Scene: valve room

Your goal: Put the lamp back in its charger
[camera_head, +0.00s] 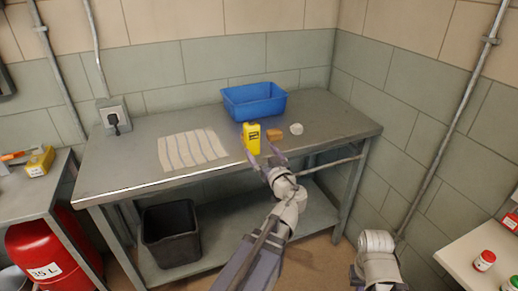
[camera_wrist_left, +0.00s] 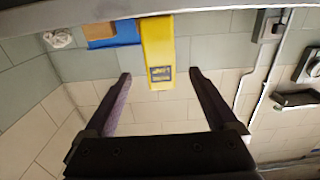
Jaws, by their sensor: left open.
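A yellow upright object (camera_head: 251,138) with a dark label stands near the front edge of the grey workbench; I cannot tell whether it is the lamp. It also shows in the left wrist view (camera_wrist_left: 158,50). My left gripper (camera_head: 267,157) is open and empty, just in front of it at the bench edge. In the left wrist view the gap between the fingers (camera_wrist_left: 160,76) lines up with the yellow object, apart from it. Another yellow object (camera_head: 40,161) lies on the left table. I cannot make out a charger for certain. My right gripper is out of view.
On the bench (camera_head: 120,165) are a blue bin (camera_head: 255,103), a striped cloth (camera_head: 192,149), an orange-brown block (camera_head: 274,133) and a white crumpled piece (camera_head: 296,129). A black bin (camera_head: 171,235) stands below. A plugged socket (camera_head: 113,117) is on the wall. The bench's right end is clear.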

